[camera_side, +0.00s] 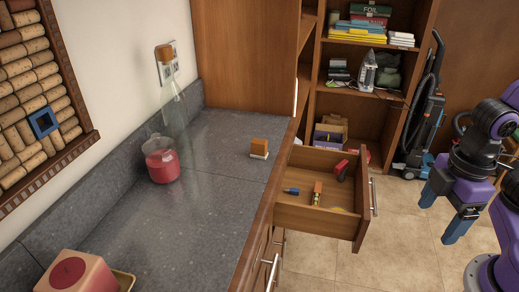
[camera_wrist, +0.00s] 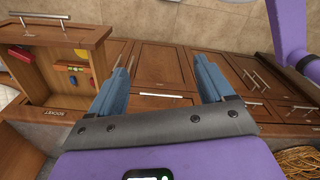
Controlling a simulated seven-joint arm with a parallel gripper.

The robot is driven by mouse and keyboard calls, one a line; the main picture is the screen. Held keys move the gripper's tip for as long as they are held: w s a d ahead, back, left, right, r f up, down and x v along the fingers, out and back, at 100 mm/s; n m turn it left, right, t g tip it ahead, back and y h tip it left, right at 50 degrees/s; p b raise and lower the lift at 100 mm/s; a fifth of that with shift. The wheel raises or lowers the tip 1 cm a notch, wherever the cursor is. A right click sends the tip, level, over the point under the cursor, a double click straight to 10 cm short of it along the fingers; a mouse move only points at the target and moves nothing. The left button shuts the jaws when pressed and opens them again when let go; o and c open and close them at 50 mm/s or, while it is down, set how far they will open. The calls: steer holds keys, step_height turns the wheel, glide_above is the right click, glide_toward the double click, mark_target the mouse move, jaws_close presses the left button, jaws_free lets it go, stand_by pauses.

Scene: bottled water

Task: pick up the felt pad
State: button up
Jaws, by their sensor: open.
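I cannot tell for sure which thing is the felt pad. A small orange-brown block with a white lower part (camera_side: 259,148) sits on the grey counter near its right edge. The open drawer (camera_side: 300,214) below it holds several small things, among them a blue one (camera_side: 291,190), an orange and green one (camera_side: 317,193) and a red and black one (camera_side: 342,170). My gripper (camera_side: 443,212) is open and empty, hanging over the floor to the right of the drawer. In the wrist view my gripper (camera_wrist: 164,75) points at cabinet fronts, with the drawer at the upper left.
The counter (camera_side: 215,205) carries a pitcher of red liquid (camera_side: 162,160), a tall corked glass bottle (camera_side: 172,100) and a pink box (camera_side: 78,272). An open shelf (camera_side: 360,50) and a vacuum cleaner (camera_side: 422,115) stand behind. The floor between drawer and gripper is clear.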

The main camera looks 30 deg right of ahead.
steer(key=w+a+n+t+h, duration=0.25)
steer(key=w+a, duration=0.35)
steer(key=w, duration=0.4)
steer(key=w+a+n+t+h, duration=0.1)
steer(key=w+a+n+h, duration=0.3)
steer(key=w, duration=0.7)
steer(key=n+t+h, duration=0.4)
steer(key=n+t, duration=0.2)
steer(key=n, duration=0.1)
glide_toward(258, 142)
steer(key=shift+g, duration=0.35)
steer(key=x, duration=1.1)
steer(key=shift+w+r, duration=0.1)
steer(key=shift+r, duration=0.1)
steer(key=c, duration=1)
